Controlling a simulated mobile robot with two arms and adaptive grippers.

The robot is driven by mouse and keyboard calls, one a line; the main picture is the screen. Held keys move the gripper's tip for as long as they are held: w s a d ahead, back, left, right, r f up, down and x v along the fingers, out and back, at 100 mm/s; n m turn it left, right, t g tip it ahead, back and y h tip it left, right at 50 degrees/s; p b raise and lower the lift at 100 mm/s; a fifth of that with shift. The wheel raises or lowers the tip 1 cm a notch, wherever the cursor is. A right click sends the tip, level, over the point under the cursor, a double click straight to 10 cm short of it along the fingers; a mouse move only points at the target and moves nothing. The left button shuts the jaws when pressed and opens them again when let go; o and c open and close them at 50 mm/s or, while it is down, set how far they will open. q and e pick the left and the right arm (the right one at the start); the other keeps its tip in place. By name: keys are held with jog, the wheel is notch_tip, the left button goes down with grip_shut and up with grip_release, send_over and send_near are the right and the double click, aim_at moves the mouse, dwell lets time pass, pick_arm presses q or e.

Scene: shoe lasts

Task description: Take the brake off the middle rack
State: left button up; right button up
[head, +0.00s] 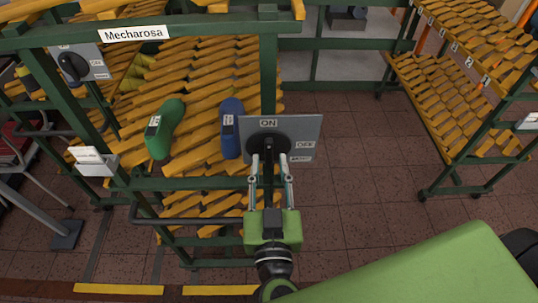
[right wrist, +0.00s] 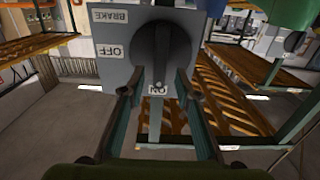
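The brake switch is a grey plate (head: 308,131) with a round black dial and knob, at the right post of the middle rack (head: 268,75). ON is marked at its top and OFF at its right. In the right wrist view the plate (right wrist: 113,70) appears upside down, and the knob's black handle (right wrist: 162,55) points along the line to ON. My right gripper (head: 269,158) is in front of the dial, its fingers apart on either side of the handle. In the wrist view the gripper (right wrist: 158,93) shows gaps beside the handle. My left gripper is not in view.
A green shoe last (head: 165,130) and a blue one (head: 232,128) rest on the slats left of the plate. A similar switch plate (head: 77,64) is at upper left. A dark rail (head: 190,220) runs low at the front.

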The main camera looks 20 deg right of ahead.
aim_at(269, 153)
jog(key=shift+x, duration=1.6)
grip_shut()
